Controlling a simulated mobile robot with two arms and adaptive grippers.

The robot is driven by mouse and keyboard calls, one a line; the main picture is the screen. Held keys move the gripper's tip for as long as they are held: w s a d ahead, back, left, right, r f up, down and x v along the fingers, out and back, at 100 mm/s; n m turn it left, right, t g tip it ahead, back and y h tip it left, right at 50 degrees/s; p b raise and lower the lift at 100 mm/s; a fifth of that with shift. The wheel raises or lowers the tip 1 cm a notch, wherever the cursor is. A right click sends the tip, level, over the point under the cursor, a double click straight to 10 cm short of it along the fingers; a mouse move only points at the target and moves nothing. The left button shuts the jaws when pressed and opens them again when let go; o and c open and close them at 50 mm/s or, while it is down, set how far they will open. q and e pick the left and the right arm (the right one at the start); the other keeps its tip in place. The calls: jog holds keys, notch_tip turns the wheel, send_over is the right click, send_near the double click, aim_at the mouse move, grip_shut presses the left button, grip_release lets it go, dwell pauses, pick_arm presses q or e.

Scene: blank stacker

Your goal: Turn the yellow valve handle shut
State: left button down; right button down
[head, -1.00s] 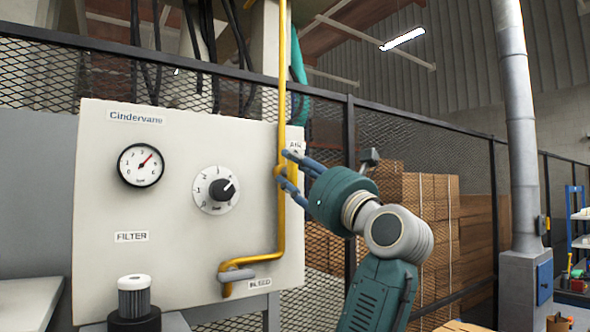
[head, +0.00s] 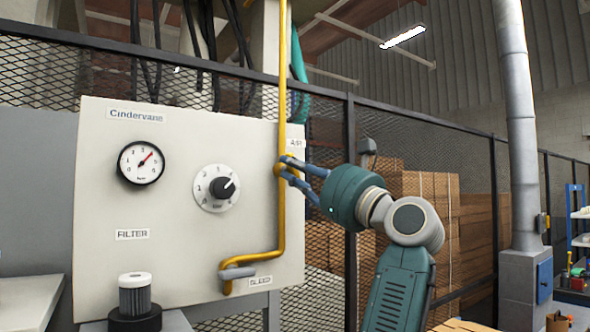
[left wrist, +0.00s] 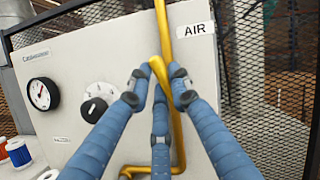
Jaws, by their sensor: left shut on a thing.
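The yellow valve handle (left wrist: 157,67) shows in the left wrist view as a short bar, tilted slightly from the yellow pipe (left wrist: 178,135) and beside the AIR label (left wrist: 195,29). My left gripper (left wrist: 157,85) is shut on the handle, with blue fingers on both sides of it and a third finger below. In the head view the left gripper (head: 283,169) reaches the pipe from the right, at the panel's right edge. There the fingertips mostly hide the handle. My right gripper is in neither view.
A filter (head: 134,295) stands below at the left. A mesh fence (head: 425,150) runs behind, with stacked boxes (head: 430,210) beyond it.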

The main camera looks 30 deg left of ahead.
pick_arm(q)
jog(key=n+g+h, duration=0.1)
jog(key=n, duration=0.4)
jog(key=n+g+h, duration=0.1)
jog(key=n+g, duration=0.1)
jog(key=n, duration=0.3)
jog(key=n+g+h, duration=0.1)
jog(key=n+g, duration=0.1)
jog(key=n, duration=0.3)
jog(key=shift+w+d+f, duration=0.1)
jog(key=shift+w+f, duration=0.1)
jog(key=shift+f, duration=0.05)
jog(key=c, duration=1.6)
grip_release()
jog(key=shift+o, duration=0.2)
